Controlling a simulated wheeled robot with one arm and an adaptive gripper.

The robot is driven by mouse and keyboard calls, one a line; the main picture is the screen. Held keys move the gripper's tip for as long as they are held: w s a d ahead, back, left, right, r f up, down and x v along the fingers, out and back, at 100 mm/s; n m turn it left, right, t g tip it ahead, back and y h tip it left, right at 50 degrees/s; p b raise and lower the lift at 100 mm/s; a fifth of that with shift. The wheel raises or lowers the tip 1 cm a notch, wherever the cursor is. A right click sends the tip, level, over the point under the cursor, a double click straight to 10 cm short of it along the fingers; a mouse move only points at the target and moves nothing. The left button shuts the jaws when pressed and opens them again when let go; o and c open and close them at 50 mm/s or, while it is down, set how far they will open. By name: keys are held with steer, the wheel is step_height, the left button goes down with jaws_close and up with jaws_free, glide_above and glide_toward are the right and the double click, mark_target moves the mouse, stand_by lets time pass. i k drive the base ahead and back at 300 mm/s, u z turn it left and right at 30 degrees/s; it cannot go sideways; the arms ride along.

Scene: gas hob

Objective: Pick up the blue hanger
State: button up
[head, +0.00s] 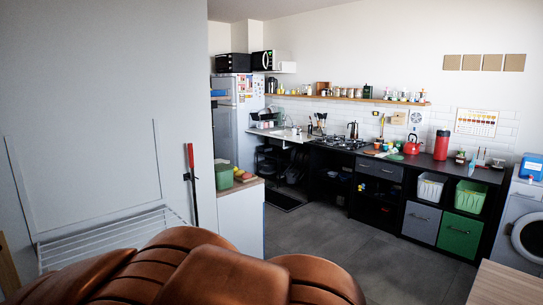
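I cannot make out a blue hanger anywhere in the head view. A white wire rack (110,241), like a clothes airer, stands at the lower left. Its lower part is hidden behind brown leather seating, and no blue hanger can be told on the part that shows. My gripper is not in view.
Brown leather seating (215,270) fills the lower front. A low white cabinet (241,215) with a green box (223,176) stands behind it. The grey floor (340,247) beyond is clear. The hob (340,143) and dark counter (450,173) run along the back wall to a washing machine (520,210).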

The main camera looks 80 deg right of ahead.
mark_target(471, 167)
steer(key=z, duration=0.55)
steer(key=k, duration=0.65)
steer(key=z, duration=1.15)
steer(key=i, duration=1.3)
steer(key=z, duration=1.35)
steer(key=i, duration=2.05)
steer(key=z, duration=1.15)
steer(key=i, duration=1.9)
steer(key=z, duration=0.5)
steer(key=k, duration=0.3)
steer(key=u, duration=1.3)
steer(key=i, duration=1.65)
steer(key=u, duration=0.2)
